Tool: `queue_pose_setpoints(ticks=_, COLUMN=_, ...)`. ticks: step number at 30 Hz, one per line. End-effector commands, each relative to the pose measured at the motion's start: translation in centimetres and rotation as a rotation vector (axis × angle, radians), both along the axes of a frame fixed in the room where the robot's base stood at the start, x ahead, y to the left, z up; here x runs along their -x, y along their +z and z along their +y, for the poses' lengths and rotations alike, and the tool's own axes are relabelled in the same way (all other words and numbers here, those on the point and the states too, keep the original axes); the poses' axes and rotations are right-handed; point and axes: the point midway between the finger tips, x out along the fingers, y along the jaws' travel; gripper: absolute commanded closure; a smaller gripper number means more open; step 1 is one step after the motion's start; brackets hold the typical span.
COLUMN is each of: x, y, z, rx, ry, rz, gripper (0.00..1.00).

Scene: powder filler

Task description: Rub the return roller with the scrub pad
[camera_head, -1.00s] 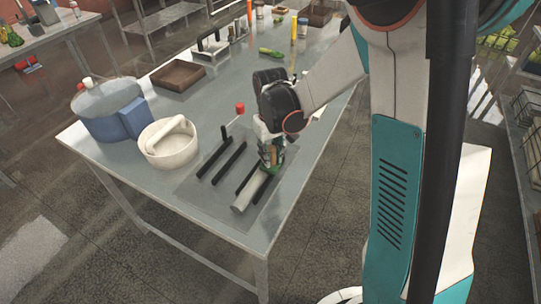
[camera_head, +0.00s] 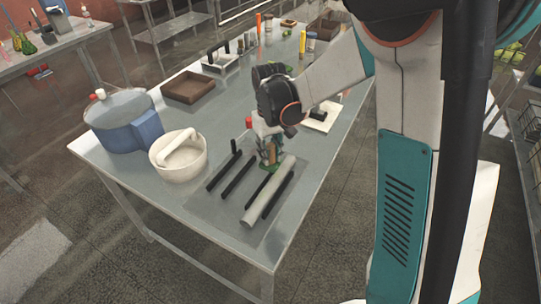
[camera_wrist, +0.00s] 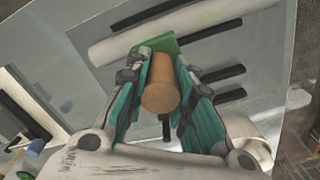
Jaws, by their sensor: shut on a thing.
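The return roller, a long pale cylinder (camera_head: 262,200), lies on a grey mat at the near end of the table. It also crosses the top of the wrist view (camera_wrist: 115,45). My gripper (camera_head: 268,153) is shut on the wooden handle (camera_wrist: 162,90) of the scrub pad, with a jaw on each side. The green pad (camera_wrist: 158,44) shows beyond the handle and overlaps the roller's edge in the wrist view; I cannot tell whether they touch. In the head view the pad (camera_head: 270,167) is low, beside the roller's far part, on its left.
A white tub (camera_head: 178,165) and a blue pot (camera_head: 125,125) stand left. A brown tray (camera_head: 188,86) is farther back. A red-capped item is partly hidden behind my gripper.

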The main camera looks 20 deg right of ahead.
Motion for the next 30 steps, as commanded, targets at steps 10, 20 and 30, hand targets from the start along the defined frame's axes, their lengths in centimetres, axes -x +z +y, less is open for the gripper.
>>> queue_pose_setpoints(ticks=10, x=-0.4, y=3.1, z=0.1, rx=0.0, ry=-0.001, rz=0.0, gripper=0.97)
queue_pose_setpoints(ticks=20, x=-0.4, y=3.3, z=0.1, rx=0.0, ry=-0.001, rz=0.0, gripper=0.97)
queue_pose_setpoints(ticks=30, x=-0.4, y=3.3, z=0.1, rx=0.0, ry=0.003, rz=0.0, gripper=0.97)
